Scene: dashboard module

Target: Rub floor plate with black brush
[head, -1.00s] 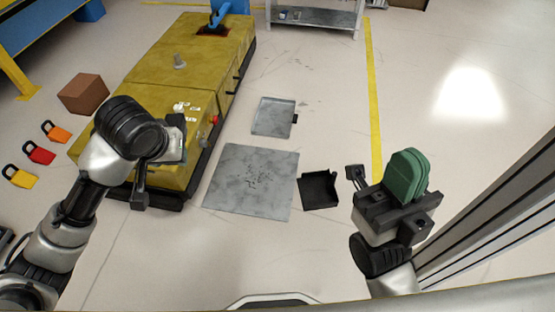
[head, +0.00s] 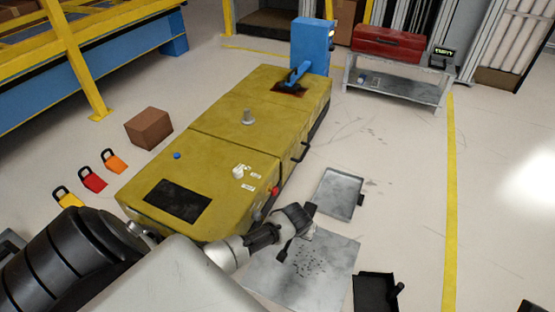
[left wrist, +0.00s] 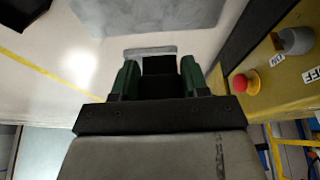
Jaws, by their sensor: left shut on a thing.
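The floor plate (head: 325,262) is a grey sheet with dark specks, flat on the floor right of the yellow machine. My left gripper (head: 299,222) is above the plate's upper left part, and the arm covers part of it. In the left wrist view, my left gripper (left wrist: 160,82) has green fingers shut on a black piece, the black brush (left wrist: 159,66). A pale grey strip shows at its far end. The plate (left wrist: 150,14) lies beyond, and I cannot tell whether the brush touches it. My right gripper's jaws are not in view.
The yellow machine (head: 235,130) stands close left of the plate, with a red button (head: 275,191). A grey tray (head: 341,194) lies behind the plate and a black dustpan (head: 373,293) lies right of it. Open floor extends to the yellow line (head: 449,190).

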